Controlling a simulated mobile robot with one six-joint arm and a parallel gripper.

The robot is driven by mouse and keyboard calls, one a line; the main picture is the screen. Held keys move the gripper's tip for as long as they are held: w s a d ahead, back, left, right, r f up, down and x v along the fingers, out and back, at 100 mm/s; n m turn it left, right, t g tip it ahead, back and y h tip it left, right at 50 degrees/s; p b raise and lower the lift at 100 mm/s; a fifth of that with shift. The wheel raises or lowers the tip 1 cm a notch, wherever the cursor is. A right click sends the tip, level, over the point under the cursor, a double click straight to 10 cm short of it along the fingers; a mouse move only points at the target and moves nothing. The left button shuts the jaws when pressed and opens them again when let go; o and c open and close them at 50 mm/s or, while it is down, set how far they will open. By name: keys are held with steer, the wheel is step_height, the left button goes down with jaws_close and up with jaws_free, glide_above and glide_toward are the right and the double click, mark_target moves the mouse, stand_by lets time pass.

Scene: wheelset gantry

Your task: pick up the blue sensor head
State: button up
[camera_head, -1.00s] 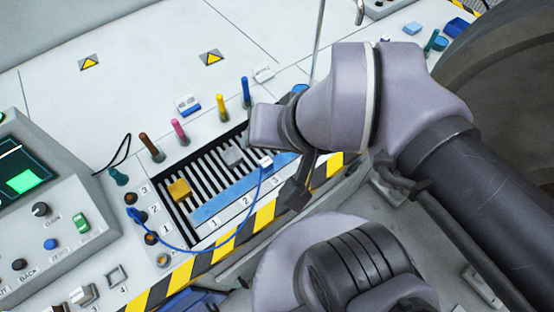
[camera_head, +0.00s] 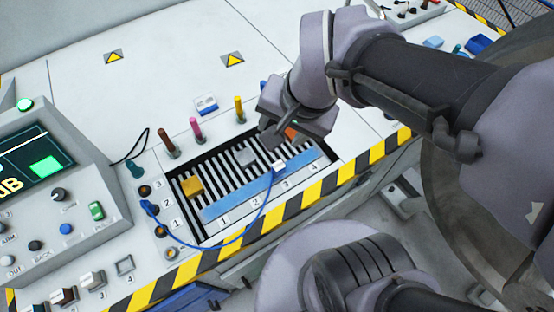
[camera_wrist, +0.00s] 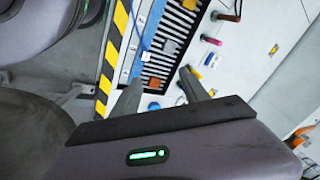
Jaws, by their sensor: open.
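The blue sensor head, as I take it, is a small blue block (camera_wrist: 154,106) seen between my fingers in the wrist view, past the orange block (camera_wrist: 151,82) at the rack's end. In the head view my gripper hides it. My gripper (camera_head: 275,138) is above the slotted rack (camera_head: 212,213), near the orange block (camera_head: 291,133). In the wrist view my gripper (camera_wrist: 160,77) shows two spread fingers with nothing held between them. The height gap to the blue block cannot be told.
The rack also holds a yellow block (camera_head: 192,187) and a grey block (camera_head: 245,157). A white-and-blue plug (camera_head: 278,168) with a blue cable lies on it. Upright pegs, including a yellow one (camera_head: 239,108), line the back. A control panel (camera_head: 55,225) stands left.

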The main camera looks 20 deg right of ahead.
steer(key=w+d+f+m+g+p, duration=0.1)
steer(key=w+d+f+m+g, duration=0.1)
steer(key=w+f+m, duration=0.3)
steer(key=m+g+h+p, duration=0.1)
steer(key=g, duration=0.1)
glide_toward(278, 165)
steer(key=shift+m, duration=0.6)
steer(key=f+b, duration=0.1)
steer(key=f, duration=0.1)
steer(key=f+b, duration=0.1)
steer(key=b, duration=0.1)
steer(key=f+b, duration=0.1)
steer(key=f, duration=0.1)
steer(key=shift+s+f+b, duration=0.3)
steer(key=shift+s, duration=0.05)
steer(key=f+b, duration=0.1)
steer(key=f, duration=0.3)
steer(key=f+b, duration=0.1)
steer(key=f, duration=0.1)
steer(key=shift+w+b, duration=0.35)
steer(key=shift+r, duration=0.1)
steer(key=shift+c, duration=1.1)
jaws_close()
